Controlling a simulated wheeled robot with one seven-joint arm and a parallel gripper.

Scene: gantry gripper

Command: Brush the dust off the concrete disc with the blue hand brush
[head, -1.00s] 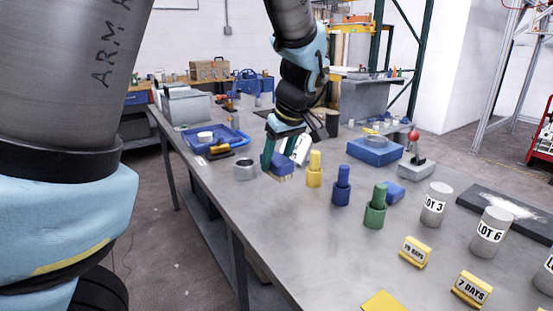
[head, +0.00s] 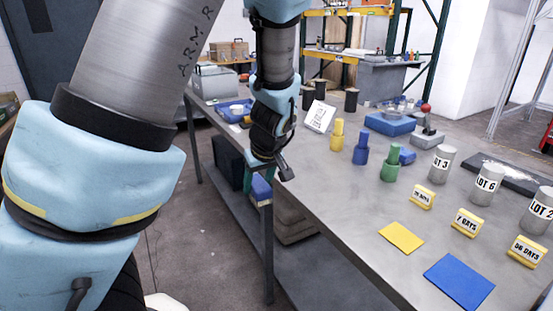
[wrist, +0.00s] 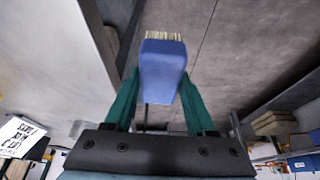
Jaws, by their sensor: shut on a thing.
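My gripper (head: 259,190) is shut on the blue hand brush (head: 261,188), hanging just off the table's left long edge. In the wrist view the blue brush block (wrist: 163,68) sits between my two teal fingers, with its pale bristles (wrist: 163,35) pointing away from my palm. The brush touches nothing else that I can see. I cannot clearly pick out the concrete disc; a small greyish round thing (head: 392,114) lies on a blue block at the back of the table.
Yellow, blue and green pegged pieces (head: 361,148) stand on the grey table (head: 345,215). Grey LOT cylinders (head: 440,163) and yellow day signs (head: 467,222) stand to the right. A white sign (head: 320,116) stands behind my gripper. The lower shelf (head: 330,268) is below; open floor lies left.

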